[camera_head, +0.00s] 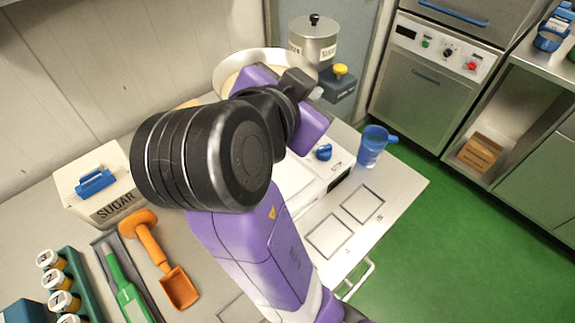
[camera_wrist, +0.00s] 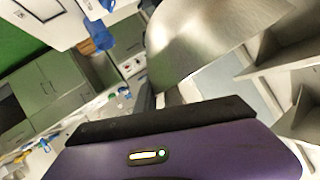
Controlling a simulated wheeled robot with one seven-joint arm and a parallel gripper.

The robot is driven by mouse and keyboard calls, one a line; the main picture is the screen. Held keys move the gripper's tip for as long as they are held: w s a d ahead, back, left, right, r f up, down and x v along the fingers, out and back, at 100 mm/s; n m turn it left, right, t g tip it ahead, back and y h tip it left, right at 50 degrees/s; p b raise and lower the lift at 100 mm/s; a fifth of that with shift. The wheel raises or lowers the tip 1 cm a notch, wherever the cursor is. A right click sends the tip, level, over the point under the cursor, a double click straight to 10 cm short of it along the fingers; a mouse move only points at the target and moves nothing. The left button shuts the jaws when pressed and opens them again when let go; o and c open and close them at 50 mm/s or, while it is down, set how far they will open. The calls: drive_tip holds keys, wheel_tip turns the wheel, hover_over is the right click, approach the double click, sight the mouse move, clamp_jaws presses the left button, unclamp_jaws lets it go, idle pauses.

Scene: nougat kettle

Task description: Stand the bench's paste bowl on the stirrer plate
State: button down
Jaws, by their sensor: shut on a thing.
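My gripper (camera_head: 298,84) is shut on the wide pale bowl (camera_head: 226,66), whose rim shows behind it at the back of the bench. In the wrist view the bowl's metallic side (camera_wrist: 200,40) is close beyond the dark finger. The white stirrer plate unit (camera_head: 297,178) with a blue knob (camera_head: 323,152) is below and nearer than the bowl. My arm hides much of this unit. I cannot tell how high the bowl is or whether it touches anything.
A blue jug (camera_head: 372,146) stands right of the stirrer unit. A lidded steel pot (camera_head: 313,42) and a grey unit with a yellow knob (camera_head: 341,80) are behind. A sugar box (camera_head: 100,185), orange scoop (camera_head: 163,258), green spatula (camera_head: 128,292) and small jars (camera_head: 58,280) are left.

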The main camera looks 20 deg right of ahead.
wheel_tip(320, 180, down, 18)
drive_tip(key=shift+r+p, duration=0.1)
drive_tip(key=shift+p, duration=0.3)
drive_tip(key=shift+f, duration=0.25)
drive_tip(key=c, duration=1.5)
unclamp_jaws()
drive_tip(key=shift+o, duration=0.2)
drive_tip(key=shift+r, duration=0.1)
drive_tip(key=b+v, duration=0.1)
drive_tip(key=v, duration=1.1)
drive_tip(key=shift+b, duration=0.35)
